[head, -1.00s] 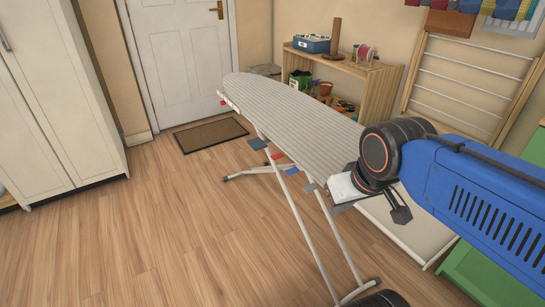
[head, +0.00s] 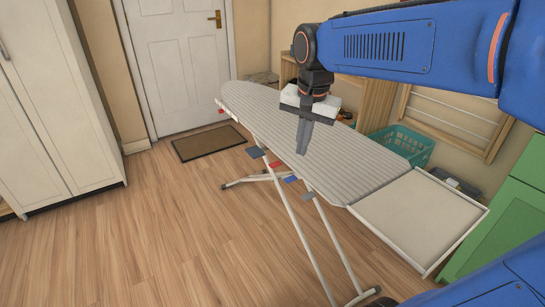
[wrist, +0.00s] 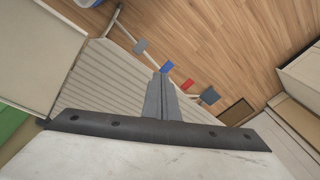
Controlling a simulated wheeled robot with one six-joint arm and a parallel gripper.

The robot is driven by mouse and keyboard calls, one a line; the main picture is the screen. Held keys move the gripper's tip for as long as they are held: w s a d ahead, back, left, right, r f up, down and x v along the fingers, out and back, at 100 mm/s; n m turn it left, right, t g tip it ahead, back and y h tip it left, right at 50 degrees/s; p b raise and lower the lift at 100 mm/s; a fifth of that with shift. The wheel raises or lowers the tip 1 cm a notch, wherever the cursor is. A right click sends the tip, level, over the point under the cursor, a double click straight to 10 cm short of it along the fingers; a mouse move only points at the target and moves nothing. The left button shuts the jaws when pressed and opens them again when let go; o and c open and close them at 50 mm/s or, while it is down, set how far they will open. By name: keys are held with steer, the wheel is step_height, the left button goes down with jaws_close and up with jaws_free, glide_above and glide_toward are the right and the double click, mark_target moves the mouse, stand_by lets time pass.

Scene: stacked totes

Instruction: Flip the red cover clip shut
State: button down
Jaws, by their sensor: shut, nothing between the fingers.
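The red cover clip (head: 276,164) is a small flap on the near long edge of the striped ironing board (head: 365,165). It sits between a grey clip (head: 253,152) and a blue clip (head: 290,179). In the wrist view the red clip (wrist: 187,84) sticks out past the board's edge, right of the fingertips. My gripper (head: 303,150) is shut and empty, pointing down over the board near its clip edge. It shows in the wrist view (wrist: 161,80) with the fingers together, apart from the red clip in the picture.
Another grey clip (head: 308,196) sits right of the blue one. A white-rimmed tray (head: 420,215) extends from the board's right end. A teal basket (head: 405,145) stands behind. The wooden floor (head: 170,235) in front of the clips is clear.

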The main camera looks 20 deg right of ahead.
mark_target(273, 164)
steer(key=w+a+m+g, duration=0.1)
steer(key=w+m, duration=0.2)
steer(key=w, duration=0.4)
steer(key=w+a+r+m+g, duration=0.1)
steer(key=w+a+m, duration=0.1)
steer(key=w, duration=0.5)
steer(key=shift+w+a+m, duration=0.3)
steer(key=shift+w+m, duration=0.05)
steer(key=shift+m, duration=0.45)
step_height(273, 164, down, 14)
steer(key=shift+d+r, duration=0.1)
